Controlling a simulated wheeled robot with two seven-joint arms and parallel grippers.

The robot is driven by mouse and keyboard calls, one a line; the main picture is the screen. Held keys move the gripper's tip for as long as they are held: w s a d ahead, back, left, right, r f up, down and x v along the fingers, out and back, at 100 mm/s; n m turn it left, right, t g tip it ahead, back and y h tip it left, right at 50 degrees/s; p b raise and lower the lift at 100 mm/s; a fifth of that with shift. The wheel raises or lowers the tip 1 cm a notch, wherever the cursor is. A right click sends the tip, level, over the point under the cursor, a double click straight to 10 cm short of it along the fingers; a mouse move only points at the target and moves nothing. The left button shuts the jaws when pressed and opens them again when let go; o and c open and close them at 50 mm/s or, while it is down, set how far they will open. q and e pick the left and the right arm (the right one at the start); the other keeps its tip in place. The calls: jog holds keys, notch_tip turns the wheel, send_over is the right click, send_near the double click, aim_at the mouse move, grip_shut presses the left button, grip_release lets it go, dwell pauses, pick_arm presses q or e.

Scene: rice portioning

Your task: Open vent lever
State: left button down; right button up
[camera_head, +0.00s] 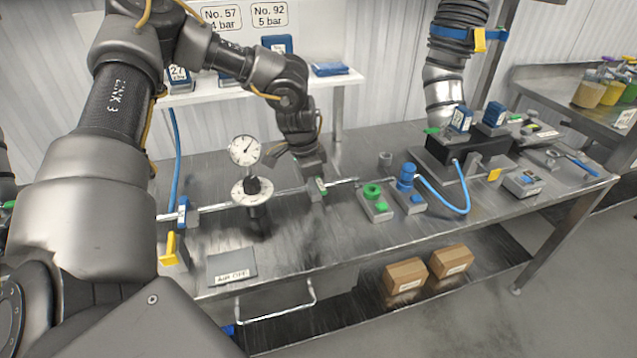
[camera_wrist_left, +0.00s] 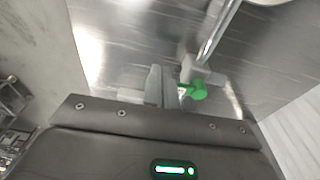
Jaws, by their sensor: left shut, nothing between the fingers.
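A small valve with a green lever (camera_head: 322,186) sits on the metal pipe that runs along the workbench, right of the dial gauge (camera_head: 244,150). The green lever (camera_wrist_left: 198,90) also shows in the left wrist view, just right of the fingers. My left gripper (camera_head: 314,172) reaches down from above to this valve. Its fingers (camera_wrist_left: 158,84) are shut with nothing between them, close beside the green lever. I cannot tell whether they touch it. The gripper hides part of the valve in the head view. My right gripper is in neither view.
A yellow lever (camera_head: 170,250) and a blue-handled valve (camera_head: 183,213) stand at the left. Green (camera_head: 373,197) and blue (camera_head: 408,182) fittings stand to the right, with a blue hose (camera_head: 447,205). A duct (camera_head: 444,85) hangs behind. The bench front is mostly clear.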

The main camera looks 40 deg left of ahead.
pick_arm(q)
jog(key=shift+w+d, duration=0.45)
jog(key=shift+w, duration=0.1)
jog(key=shift+w+b, duration=0.1)
jog(key=shift+b, duration=0.25)
jog(key=shift+w+d+f+b, duration=0.1)
jog(key=shift+w+d+b, duration=0.45)
jog(key=shift+w, duration=0.3)
